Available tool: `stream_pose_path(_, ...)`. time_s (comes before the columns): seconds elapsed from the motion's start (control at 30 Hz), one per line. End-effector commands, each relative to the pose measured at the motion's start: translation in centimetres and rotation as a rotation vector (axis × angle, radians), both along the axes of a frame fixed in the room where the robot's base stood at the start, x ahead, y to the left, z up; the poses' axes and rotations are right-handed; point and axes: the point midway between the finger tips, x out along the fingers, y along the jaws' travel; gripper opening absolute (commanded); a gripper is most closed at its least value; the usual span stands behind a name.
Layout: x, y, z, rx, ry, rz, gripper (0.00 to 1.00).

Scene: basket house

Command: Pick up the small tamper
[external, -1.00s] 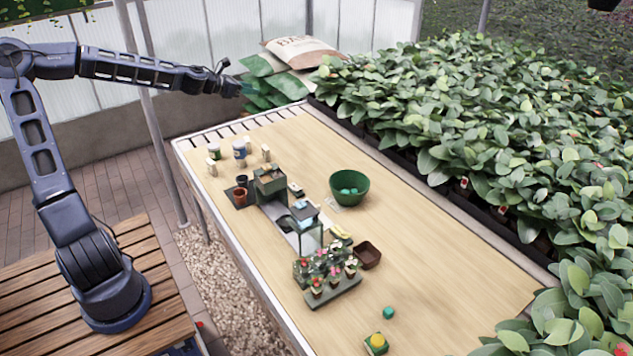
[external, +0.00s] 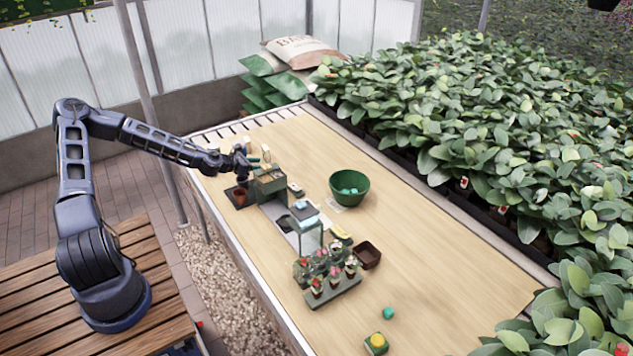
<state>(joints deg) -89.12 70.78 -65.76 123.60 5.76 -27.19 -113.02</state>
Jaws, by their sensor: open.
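I cannot tell for sure which object is the small tamper. Several small pale wooden pieces stand at the far left end of the table, and one of them (external: 266,154) shows just right of my gripper. My gripper (external: 241,168) is open and low over that end of the table, beside the green box (external: 271,187). Its fingers are too small to make out, and I see nothing held. My wrist and forearm hide most of the small pots and wooden pieces there.
A terracotta pot (external: 239,196) stands on a dark mat nearest the gripper. A green bowl (external: 349,187), a brown square tray (external: 367,255), a frame stand (external: 306,230) and potted flowers (external: 328,275) stand further along the table (external: 430,260). The table's right side is mostly clear.

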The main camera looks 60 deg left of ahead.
Motion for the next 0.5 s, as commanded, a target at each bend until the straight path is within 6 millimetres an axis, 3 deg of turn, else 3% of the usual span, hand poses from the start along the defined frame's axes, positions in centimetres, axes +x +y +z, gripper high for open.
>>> stream_pose_path(0.17,0.3,0.0,-1.7,0.0,0.0,0.0,0.45)
stream_pose_path(0.5,4.2,0.0,-3.3,0.001,0.0,0.0,0.45)
